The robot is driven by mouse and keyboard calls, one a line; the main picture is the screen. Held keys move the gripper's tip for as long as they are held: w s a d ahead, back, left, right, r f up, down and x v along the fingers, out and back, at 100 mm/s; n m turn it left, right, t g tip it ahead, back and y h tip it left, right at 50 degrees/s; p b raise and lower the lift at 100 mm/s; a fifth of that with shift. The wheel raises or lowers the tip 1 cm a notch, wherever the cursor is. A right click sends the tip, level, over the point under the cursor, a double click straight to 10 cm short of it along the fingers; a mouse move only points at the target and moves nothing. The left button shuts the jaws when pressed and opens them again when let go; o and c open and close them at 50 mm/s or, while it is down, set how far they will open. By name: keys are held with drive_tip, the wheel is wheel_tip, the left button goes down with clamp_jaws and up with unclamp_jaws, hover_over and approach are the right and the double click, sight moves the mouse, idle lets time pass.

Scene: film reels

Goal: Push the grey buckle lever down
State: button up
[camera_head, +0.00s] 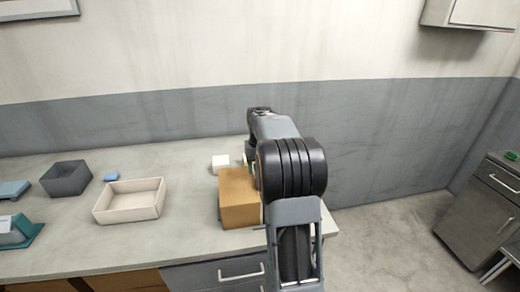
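I cannot make out a grey buckle lever in this view. A brown box (238,203) stands near the right end of the grey counter, just left of my arm.
The counter (185,215) also bears a cream tray (128,216), a dark grey bin (68,184), a small blue object (111,176), a flat blue item (12,189) and a teal item (22,236). A grey cabinet (484,215) stands right, beyond open floor (400,240).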

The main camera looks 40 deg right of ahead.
wheel_tip(320, 180, up, 12)
drive_tip(key=p, duration=0.1)
drive_tip(key=shift+w, duration=0.1)
idle(0.7)
drive_tip(key=s+a+f+t, duration=0.1)
drive_tip(key=s+a+f, duration=0.1)
drive_tip(key=a+f, duration=0.35)
drive_tip(key=s+a+f+n+t, duration=0.1)
drive_tip(key=s+a+f+n, duration=0.1)
drive_tip(key=s+a, duration=0.6)
drive_tip(key=s+a+f+n+t, duration=0.2)
drive_tip(key=s+a+f+n, duration=0.1)
drive_tip(key=s+a, duration=0.4)
drive_tip(key=shift+s+a, duration=0.35)
drive_tip(key=shift+a, duration=1.1)
